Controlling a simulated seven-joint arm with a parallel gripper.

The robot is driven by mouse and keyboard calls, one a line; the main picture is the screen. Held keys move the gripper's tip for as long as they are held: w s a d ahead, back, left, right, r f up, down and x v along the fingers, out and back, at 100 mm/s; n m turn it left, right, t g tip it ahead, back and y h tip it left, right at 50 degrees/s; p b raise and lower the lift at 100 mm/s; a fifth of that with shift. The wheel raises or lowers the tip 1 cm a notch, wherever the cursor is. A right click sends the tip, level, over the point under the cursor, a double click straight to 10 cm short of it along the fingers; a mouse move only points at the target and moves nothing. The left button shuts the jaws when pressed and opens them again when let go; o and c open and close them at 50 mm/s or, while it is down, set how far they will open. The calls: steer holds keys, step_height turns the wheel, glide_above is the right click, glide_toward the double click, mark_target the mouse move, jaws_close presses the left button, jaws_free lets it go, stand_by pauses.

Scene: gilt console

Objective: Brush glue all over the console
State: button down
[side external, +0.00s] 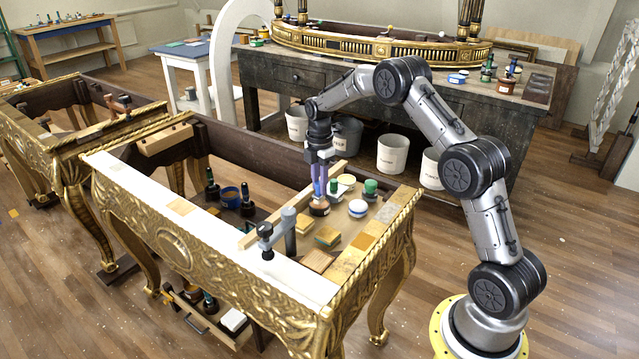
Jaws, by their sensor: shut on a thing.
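The console (172,247) is a carved gilt frame on curved legs, open in the middle, in the side external view. Its long front rail has a white top (215,243), and bare wood patches show at the right corner. My gripper (320,170) points down above the console's right end, shut on a slim upright thing with a purple-blue look, apparently the brush (321,185). Its lower end is at a small brown jar (319,208); I cannot tell whether it is inside. The bristles are hidden.
A clamp (289,228) stands by the front rail. Jars (358,208), sponges (327,236) and dark bottles (247,203) crowd the console's inside. A second gilt frame (60,160) stands left. A dark workbench (285,78) with white buckets (392,154) is behind.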

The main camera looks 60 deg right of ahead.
steer(key=shift+f, duration=0.6)
stand_by(1.6)
steer(key=shift+r, duration=0.1)
steer(key=shift+r, duration=3.5)
steer(key=shift+f, duration=0.25)
steer(key=s+a+r, duration=0.1)
steer(key=s+a, duration=1.2)
steer(key=a, duration=0.2)
steer(key=shift+s+a+r, duration=0.15)
steer(key=shift+a+r, duration=0.05)
